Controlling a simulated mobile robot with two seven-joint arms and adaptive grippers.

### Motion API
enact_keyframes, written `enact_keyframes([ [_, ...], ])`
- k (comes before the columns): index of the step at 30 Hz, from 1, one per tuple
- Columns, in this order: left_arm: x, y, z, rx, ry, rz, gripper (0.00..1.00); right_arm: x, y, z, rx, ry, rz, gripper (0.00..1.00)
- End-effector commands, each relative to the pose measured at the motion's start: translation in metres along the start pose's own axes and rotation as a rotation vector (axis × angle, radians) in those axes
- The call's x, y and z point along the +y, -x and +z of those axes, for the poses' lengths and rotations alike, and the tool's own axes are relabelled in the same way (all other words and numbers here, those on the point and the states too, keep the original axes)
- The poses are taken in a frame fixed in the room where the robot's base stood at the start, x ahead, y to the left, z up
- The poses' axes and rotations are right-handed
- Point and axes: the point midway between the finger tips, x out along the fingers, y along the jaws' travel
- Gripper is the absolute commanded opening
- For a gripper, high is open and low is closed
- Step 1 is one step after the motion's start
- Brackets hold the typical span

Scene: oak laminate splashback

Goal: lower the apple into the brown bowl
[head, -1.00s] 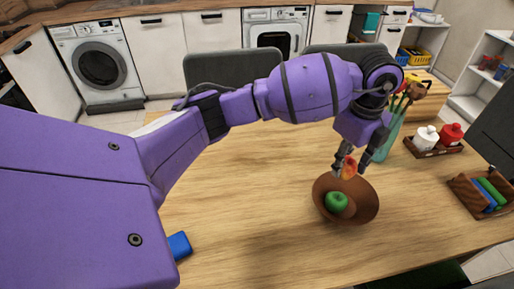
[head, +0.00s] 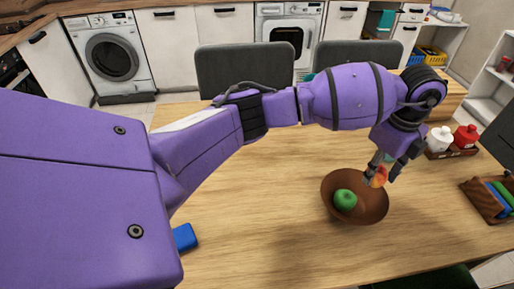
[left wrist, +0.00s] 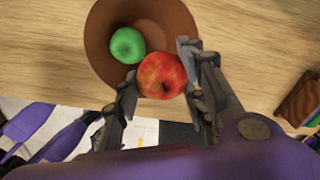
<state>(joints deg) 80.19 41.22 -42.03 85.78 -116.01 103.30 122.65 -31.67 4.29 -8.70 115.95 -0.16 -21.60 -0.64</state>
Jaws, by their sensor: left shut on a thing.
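The brown bowl (head: 370,208) stands on the wooden table, with a green apple (head: 345,199) inside at its left. My left gripper (head: 379,174) is shut on a red-yellow apple (head: 378,177), which appears above the bowl's back right part. In the left wrist view, the red apple (left wrist: 161,75) sits between the two fingertips (left wrist: 160,72) and overlaps the lower right of the bowl (left wrist: 97,42). The green apple (left wrist: 127,45) lies to its upper left, inside the bowl. Whether the held apple touches the bowl is unclear. My right gripper is not in view.
A caddy with a white bottle (head: 439,138) and a red bottle (head: 465,136) stands right of my gripper. A brown holder (head: 484,199) is at the right edge. A blue block (head: 185,238) lies at the left front.

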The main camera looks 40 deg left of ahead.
Motion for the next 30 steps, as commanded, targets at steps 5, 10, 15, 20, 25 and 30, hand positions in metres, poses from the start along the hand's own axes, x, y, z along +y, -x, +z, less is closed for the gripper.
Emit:
enact_keyframes([
  [5, -0.001, 0.001, 0.0, 0.0, 0.0, -0.002, 0.11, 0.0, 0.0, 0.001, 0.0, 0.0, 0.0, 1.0],
  [10, 0.0, 0.0, 0.0, 0.0, 0.0, -0.001, 0.11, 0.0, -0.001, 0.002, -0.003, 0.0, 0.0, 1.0],
  [15, 0.0, -0.007, 0.0, 0.0, 0.0, 0.0, 0.11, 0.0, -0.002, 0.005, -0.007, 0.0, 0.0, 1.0],
  [20, 0.0, -0.016, 0.0, 0.0, 0.0, 0.001, 0.11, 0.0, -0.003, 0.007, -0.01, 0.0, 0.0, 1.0],
  [25, 0.001, -0.025, 0.0, 0.0, 0.0, 0.002, 0.11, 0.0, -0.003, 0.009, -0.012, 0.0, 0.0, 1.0],
  [30, 0.001, -0.034, 0.0, 0.001, 0.001, 0.002, 0.11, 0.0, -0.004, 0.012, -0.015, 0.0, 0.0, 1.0],
])
